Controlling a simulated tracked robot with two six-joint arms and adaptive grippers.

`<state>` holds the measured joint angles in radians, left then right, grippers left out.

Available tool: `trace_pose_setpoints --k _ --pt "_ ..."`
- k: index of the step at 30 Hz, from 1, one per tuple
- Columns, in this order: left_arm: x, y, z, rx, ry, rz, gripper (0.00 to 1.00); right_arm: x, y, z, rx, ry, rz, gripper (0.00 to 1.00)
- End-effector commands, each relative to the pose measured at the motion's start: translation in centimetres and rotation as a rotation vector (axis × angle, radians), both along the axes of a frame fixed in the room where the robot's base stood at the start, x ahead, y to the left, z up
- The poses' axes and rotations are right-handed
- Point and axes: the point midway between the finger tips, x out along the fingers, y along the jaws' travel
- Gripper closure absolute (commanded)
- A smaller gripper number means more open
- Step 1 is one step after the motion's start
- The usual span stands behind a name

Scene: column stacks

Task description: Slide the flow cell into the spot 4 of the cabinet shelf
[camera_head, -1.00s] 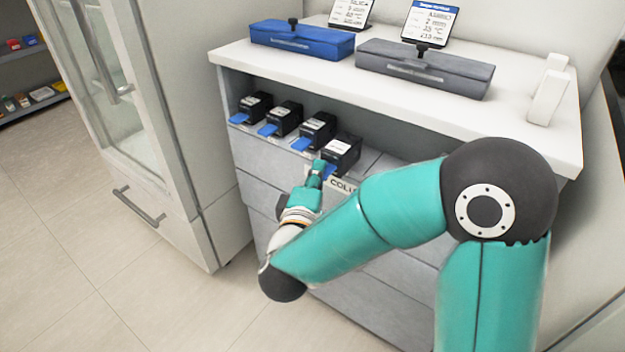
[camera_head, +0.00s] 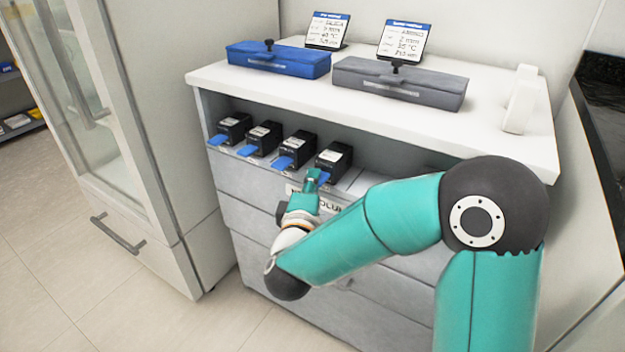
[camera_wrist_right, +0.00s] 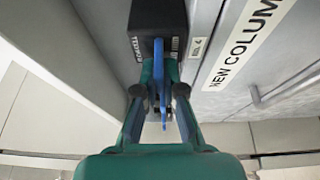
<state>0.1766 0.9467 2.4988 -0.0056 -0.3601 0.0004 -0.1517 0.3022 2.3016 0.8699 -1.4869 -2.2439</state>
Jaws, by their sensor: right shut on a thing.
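The flow cell is a black box (camera_head: 334,160) with a white-labelled top and a blue tab on its front. It stands on the cabinet shelf (camera_head: 400,165) at the right end of a row of similar boxes, about level with them. My right gripper (camera_head: 313,180) is at its front. In the right wrist view, the right gripper (camera_wrist_right: 160,75) is shut on the blue tab, with the black body (camera_wrist_right: 157,42) just beyond the fingertips. A small shelf label (camera_wrist_right: 198,47) ending in 4 is beside the box. My left gripper is not in view.
Three similar black boxes (camera_head: 265,138) with blue tabs stand to the left. A "NEW COLUMN" label (camera_wrist_right: 250,40) is on the right. Blue (camera_head: 278,60) and grey (camera_head: 400,84) cases lie on the cabinet top. A glass-door cabinet (camera_head: 160,150) stands at left.

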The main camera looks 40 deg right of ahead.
Motion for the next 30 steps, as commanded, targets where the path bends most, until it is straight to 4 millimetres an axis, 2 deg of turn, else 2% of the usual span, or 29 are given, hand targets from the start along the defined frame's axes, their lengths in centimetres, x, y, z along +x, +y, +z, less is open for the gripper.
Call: trace_pose_setpoints --k 8,9,13,14,23,30 --pt "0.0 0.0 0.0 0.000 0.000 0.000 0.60 0.0 0.0 0.0 -0.001 -0.001 0.000 1.00" --pt "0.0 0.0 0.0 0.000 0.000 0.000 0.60 0.0 0.0 0.0 -0.001 -0.001 0.000 0.87" --pt "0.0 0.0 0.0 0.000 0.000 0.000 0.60 0.0 0.0 0.0 -0.001 -0.002 0.001 0.66" --pt "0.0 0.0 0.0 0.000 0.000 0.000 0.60 0.0 0.0 0.0 0.000 -0.001 0.001 0.63" --pt "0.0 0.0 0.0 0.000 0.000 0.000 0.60 0.0 0.1 -0.1 0.001 0.001 0.002 0.63" --pt "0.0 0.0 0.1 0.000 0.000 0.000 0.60 -1.5 1.9 -0.1 0.001 0.000 0.007 0.63"
